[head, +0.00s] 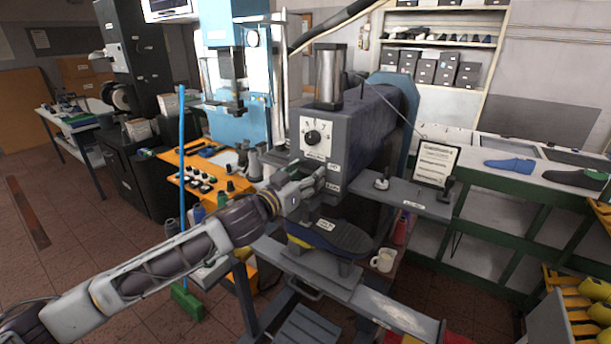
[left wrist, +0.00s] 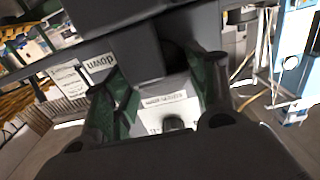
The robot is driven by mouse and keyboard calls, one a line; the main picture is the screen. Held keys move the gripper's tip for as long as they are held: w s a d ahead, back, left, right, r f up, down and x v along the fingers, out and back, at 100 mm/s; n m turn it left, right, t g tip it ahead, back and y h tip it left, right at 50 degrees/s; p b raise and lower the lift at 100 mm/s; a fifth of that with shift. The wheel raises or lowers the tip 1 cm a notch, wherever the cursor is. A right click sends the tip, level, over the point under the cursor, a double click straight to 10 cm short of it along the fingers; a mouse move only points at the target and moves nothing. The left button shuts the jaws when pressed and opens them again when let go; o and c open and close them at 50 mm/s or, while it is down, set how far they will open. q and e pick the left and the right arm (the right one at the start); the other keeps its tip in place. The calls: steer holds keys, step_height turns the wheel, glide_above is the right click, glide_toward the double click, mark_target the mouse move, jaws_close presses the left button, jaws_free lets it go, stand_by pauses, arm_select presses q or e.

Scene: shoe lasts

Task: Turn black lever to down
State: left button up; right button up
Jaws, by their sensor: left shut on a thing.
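The grey machine (head: 338,110) stands in the middle of the head view, with a dial (head: 312,137) on its front. My left gripper (head: 308,188) is at the lower front of the machine head, just below the dial. In the left wrist view its two green-padded fingers (left wrist: 165,100) are closed around a dark part, which I take to be the black lever. In the head view the gripper hides the lever, so its exact angle cannot be told. A label reading "down" (left wrist: 98,65) shows beside the fingers. My right gripper is not in view.
A dark shoe-shaped form (head: 335,238) lies under the machine head. A small shelf (head: 405,197) with a notice (head: 436,163) juts out at the right.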

arm_select(q)
steer(key=shift+m+p, duration=0.3)
steer(key=shift+m, duration=0.1)
steer(key=shift+m+p, duration=0.85)
steer(key=shift+m, duration=0.75)
steer(key=shift+m+p, duration=0.6)
steer(key=shift+m, duration=0.9)
steer(key=o, duration=1)
steer(key=shift+s, duration=0.1)
